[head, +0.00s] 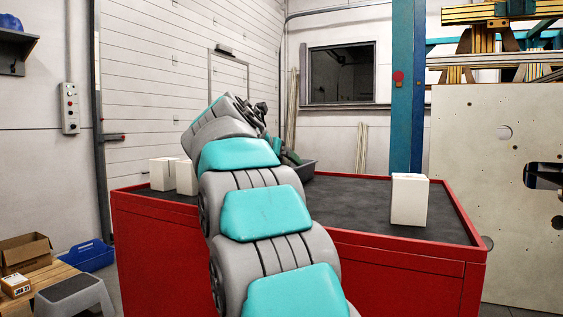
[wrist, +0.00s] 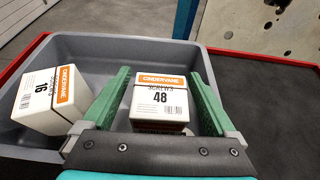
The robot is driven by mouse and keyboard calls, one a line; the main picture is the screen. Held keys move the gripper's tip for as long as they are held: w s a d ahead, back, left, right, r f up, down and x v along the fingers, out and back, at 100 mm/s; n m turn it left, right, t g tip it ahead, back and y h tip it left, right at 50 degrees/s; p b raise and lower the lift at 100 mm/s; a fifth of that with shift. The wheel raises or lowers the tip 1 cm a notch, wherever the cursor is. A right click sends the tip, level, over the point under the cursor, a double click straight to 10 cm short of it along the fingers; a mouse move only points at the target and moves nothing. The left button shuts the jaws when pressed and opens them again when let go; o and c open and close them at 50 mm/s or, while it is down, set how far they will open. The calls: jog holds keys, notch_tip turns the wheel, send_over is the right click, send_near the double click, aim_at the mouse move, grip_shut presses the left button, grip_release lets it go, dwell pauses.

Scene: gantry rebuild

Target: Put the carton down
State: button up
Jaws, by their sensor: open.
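In the wrist view, a white carton (wrist: 158,103) with an orange band and the number 48 stands between the green fingers of my open gripper (wrist: 158,76). A narrow gap shows on its left side; on the right, contact is hard to judge. The carton is inside a grey bin (wrist: 100,48). Its underside is hidden by my gripper's body. A second white and orange carton (wrist: 55,100), marked 16, leans tilted at the bin's left side. In the head view, my arm hides most of the gripper and the bin (head: 304,171).
The bin stands on a red-edged bench with a dark top (head: 340,195). A white box (head: 409,200) stands at the bench's right, and two white boxes (head: 163,174) stand at its left. The dark top right of the bin (wrist: 270,100) is clear.

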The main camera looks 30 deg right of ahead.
jog(key=p+v, duration=0.1)
jog(key=v, duration=1.1)
jog(key=shift+a, duration=0.1)
